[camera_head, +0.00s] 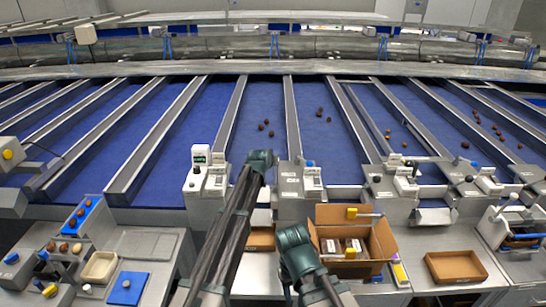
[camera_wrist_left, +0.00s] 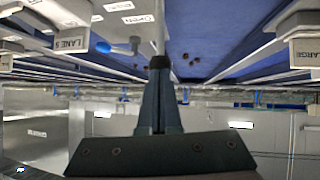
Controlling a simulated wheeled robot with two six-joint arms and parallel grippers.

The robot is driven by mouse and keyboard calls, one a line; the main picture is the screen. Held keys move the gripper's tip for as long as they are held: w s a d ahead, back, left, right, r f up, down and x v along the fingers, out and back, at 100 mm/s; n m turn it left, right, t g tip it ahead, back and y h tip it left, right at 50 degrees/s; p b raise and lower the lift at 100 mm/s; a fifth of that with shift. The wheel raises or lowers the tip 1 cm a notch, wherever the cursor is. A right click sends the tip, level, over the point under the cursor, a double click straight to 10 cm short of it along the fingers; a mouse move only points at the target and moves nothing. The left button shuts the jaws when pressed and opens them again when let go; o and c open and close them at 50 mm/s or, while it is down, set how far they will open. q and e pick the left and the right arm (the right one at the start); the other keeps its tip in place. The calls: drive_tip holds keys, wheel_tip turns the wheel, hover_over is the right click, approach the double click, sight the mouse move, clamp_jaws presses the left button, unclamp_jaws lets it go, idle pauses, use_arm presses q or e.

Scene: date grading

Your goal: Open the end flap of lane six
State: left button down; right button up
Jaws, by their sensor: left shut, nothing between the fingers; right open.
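The blue sorting lanes (camera_head: 265,101) run away from me, with white end units (camera_head: 312,181) along their near ends. I cannot read a lane six label. In the left wrist view a unit marked LANE 5 (camera_wrist_left: 72,43) is at upper left, beside a blue-tipped lever (camera_wrist_left: 120,48). A unit marked LARGE (camera_wrist_left: 303,53) is at upper right. My left gripper (camera_wrist_left: 163,64) is shut and empty between these units; its reach in the head view is hard to make out. My right gripper (camera_head: 293,240) is low in the middle, its fingers mostly hidden; it is open, left of the cardboard box.
An open cardboard box (camera_head: 382,238) stands right of my right gripper. A shallow brown tray (camera_head: 455,267) is further right. A blue mat (camera_head: 128,288) and a cream tray (camera_head: 99,267) lie at left. Several dates (camera_head: 271,133) rest on the lanes.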

use_arm(q)
drive_tip(key=w+g+p, duration=0.1)
drive_tip(key=w+g, duration=0.1)
drive_tip(key=w, duration=0.1)
drive_tip(key=shift+w, duration=0.35)
drive_tip(key=w, duration=0.2)
drive_tip(key=shift+w+f, duration=0.3)
drive_tip(key=shift+f, duration=0.1)
use_arm(e)
drive_tip(key=shift+s+r, duration=0.1)
drive_tip(key=shift+r, duration=0.85)
